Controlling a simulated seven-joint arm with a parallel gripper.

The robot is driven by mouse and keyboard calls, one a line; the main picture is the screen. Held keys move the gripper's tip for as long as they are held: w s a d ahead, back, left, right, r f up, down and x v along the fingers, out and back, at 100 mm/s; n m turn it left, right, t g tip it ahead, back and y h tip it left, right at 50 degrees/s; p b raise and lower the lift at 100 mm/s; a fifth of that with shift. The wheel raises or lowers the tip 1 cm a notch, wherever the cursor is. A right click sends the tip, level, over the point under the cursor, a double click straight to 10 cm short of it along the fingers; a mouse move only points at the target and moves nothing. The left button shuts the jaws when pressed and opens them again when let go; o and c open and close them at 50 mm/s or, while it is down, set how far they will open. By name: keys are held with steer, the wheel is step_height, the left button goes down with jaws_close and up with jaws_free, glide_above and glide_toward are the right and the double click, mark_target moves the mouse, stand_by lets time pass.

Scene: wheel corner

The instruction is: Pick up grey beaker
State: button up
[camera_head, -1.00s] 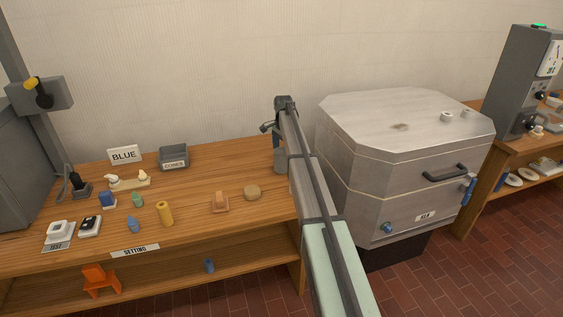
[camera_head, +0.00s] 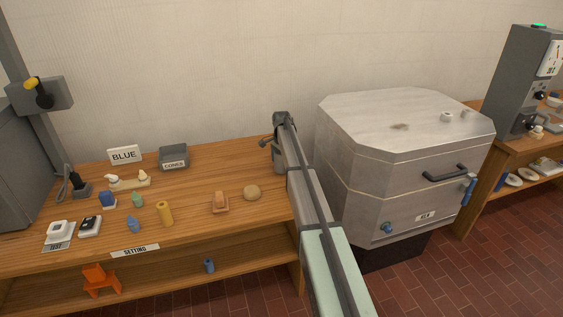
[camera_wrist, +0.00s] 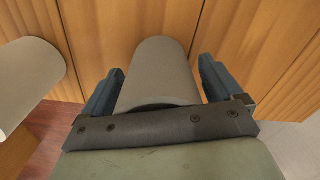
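A grey beaker-like cylinder (camera_wrist: 160,72) stands between the two dark fingers of my gripper (camera_wrist: 163,68) in the wrist view. The fingers are apart, one on each side, with a narrow gap showing on the right; contact on the left is hard to tell. In the head view my gripper (camera_head: 268,145) is at the right back of the wooden bench, beside a grey shape (camera_head: 278,160) partly hidden by my arm.
The large metal kiln (camera_head: 400,150) stands close on the right of my arm. The bench's back middle is clear.

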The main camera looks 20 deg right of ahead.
steer(key=c, duration=1.1)
